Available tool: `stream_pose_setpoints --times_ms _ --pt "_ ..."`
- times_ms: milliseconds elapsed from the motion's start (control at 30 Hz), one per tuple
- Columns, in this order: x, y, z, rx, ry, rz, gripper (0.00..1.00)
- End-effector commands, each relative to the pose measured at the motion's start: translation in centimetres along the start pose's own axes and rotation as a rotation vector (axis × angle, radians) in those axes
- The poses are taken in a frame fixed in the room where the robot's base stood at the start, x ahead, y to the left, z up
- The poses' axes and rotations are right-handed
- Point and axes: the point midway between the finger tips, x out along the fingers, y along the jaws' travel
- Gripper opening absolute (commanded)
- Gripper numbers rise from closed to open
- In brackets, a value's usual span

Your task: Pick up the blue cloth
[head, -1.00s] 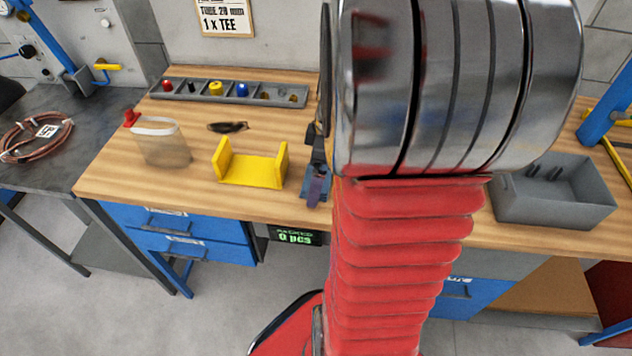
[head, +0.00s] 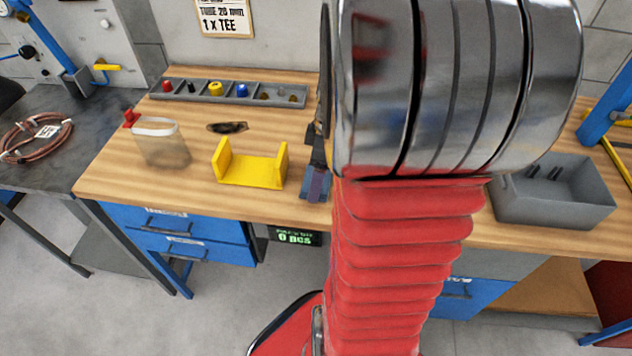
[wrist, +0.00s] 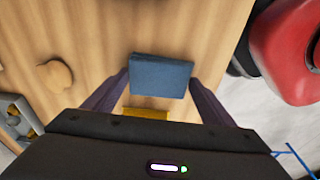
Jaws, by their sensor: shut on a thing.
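The blue cloth (wrist: 161,76) shows in the wrist view as a flat, folded blue piece between the two fingers of my gripper (wrist: 158,84). The fingers close on its left and right sides. In the head view my gripper (head: 317,184) is at the bench near its front edge, right of the yellow cradle, partly hidden by my arm. A bit of the blue cloth (head: 305,189) shows beside the fingers there. I cannot tell whether the cloth touches the bench.
A yellow U-shaped cradle (head: 250,171) stands left of my gripper. A clear container (head: 161,145), a small dark object (head: 228,127) and a parts tray (head: 228,92) are farther left and back. A grey bin (head: 556,192) stands on the right. My arm hides the bench middle.

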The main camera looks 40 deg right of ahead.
Motion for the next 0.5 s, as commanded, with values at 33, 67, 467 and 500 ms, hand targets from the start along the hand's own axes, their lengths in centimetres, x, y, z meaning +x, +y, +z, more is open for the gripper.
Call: stream_pose_setpoints --times_ms 33,67,467,500 --pt "0.0 0.0 0.0 0.000 0.000 0.000 0.56" --pt "0.0 0.0 0.0 0.000 0.000 0.000 0.56" --pt "-2.4 0.1 -0.4 0.000 0.001 0.004 0.56" --pt "-3.0 0.1 -0.5 0.000 0.001 0.004 0.56"
